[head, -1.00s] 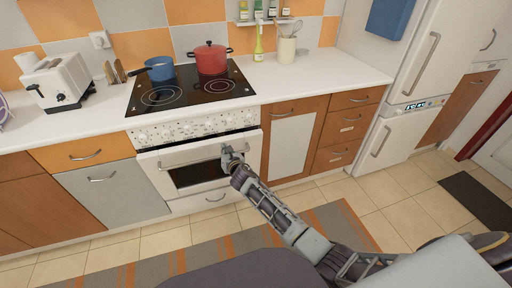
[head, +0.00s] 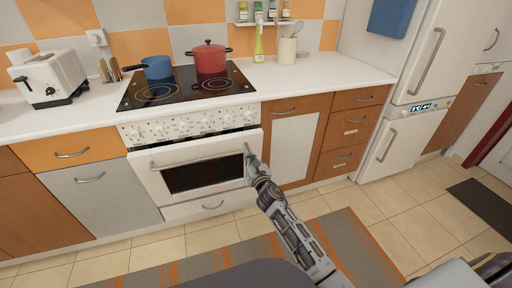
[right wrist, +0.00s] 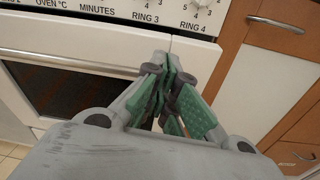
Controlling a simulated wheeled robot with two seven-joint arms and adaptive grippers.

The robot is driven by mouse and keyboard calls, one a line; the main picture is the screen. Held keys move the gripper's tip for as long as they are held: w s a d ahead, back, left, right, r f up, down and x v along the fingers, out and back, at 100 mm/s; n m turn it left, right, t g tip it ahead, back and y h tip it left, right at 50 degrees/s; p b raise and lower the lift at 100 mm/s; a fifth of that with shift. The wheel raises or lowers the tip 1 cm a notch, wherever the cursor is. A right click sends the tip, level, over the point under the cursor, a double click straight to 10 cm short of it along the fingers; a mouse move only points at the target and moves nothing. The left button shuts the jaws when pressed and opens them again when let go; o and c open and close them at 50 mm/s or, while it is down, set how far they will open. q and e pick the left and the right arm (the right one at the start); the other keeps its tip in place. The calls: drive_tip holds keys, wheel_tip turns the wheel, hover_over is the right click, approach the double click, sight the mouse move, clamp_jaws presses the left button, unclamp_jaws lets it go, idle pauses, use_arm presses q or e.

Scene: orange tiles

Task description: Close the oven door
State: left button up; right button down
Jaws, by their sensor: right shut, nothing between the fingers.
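The white oven door (head: 160,184) with its dark window is below the stove's knob panel in the head view. It looks almost upright, with a thin dark gap along its top edge. Its bar handle (head: 190,159) runs across the upper part. My right gripper (head: 249,152) is shut and empty at the door's upper right, by the handle's right end; I cannot tell whether it touches. In the right wrist view, the shut fingers (right wrist: 172,62) point at the door's upper right corner, below the ring knobs. My left gripper is not in view.
A blue pan (head: 158,68) and a red pot (head: 209,58) stand on the black cooktop (head: 186,88). Wooden drawers (head: 344,135) flank the oven on the right, a grey cabinet front (head: 100,205) on the left.

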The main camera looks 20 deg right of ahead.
use_arm(q)
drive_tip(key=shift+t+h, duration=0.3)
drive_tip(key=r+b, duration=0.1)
drive_tip(key=b, duration=0.1)
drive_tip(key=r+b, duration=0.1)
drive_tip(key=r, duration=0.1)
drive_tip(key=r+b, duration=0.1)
drive_tip(key=b, duration=0.1)
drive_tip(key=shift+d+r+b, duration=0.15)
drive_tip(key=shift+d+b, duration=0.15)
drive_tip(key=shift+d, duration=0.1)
use_arm(e)
drive_tip(key=s+d+f+n+t, duration=0.1)
drive_tip(key=s+d+f, duration=0.1)
drive_tip(key=s+d, duration=0.2)
drive_tip(key=shift+s+d+h, duration=0.25)
drive_tip(key=shift+d+h, duration=0.05)
drive_tip(key=shift+d, duration=0.8)
drive_tip(key=shift+w+r, duration=0.1)
drive_tip(key=shift+w, duration=0.1)
